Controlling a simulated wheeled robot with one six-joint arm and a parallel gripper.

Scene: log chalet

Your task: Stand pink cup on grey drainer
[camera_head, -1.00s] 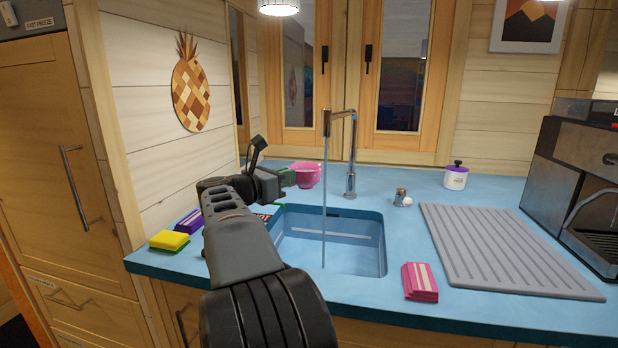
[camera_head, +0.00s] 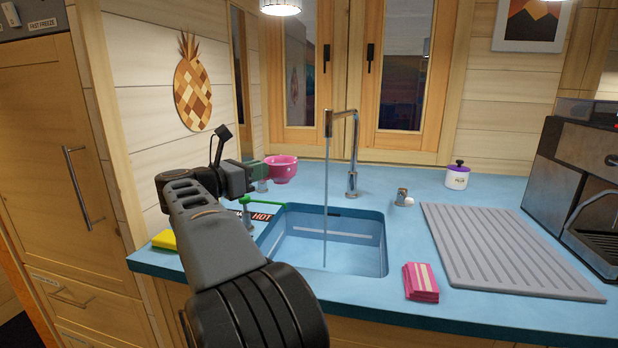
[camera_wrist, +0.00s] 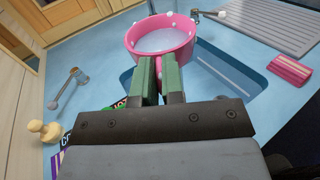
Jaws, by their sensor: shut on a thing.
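The pink cup (camera_head: 282,172) is behind the sink's rear left corner in the head view. It is upright, with white dots and a pale inside in the wrist view (camera_wrist: 165,55). My gripper (camera_head: 262,170) is shut on the cup's near side; its green fingers (camera_wrist: 160,75) pinch the pink part there and hide some of it. Whether the cup's base is clear of the counter is hard to tell. The grey ridged drainer (camera_head: 510,250) lies flat and empty on the counter right of the sink. It also shows at the wrist view's top right (camera_wrist: 265,25).
Water runs from the tall tap (camera_head: 352,160) into the blue sink (camera_head: 335,250), between cup and drainer. A pink sponge (camera_head: 421,282) lies by the drainer's front left. A white pot (camera_head: 457,178) stands behind it, a coffee machine (camera_head: 585,180) to its right.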

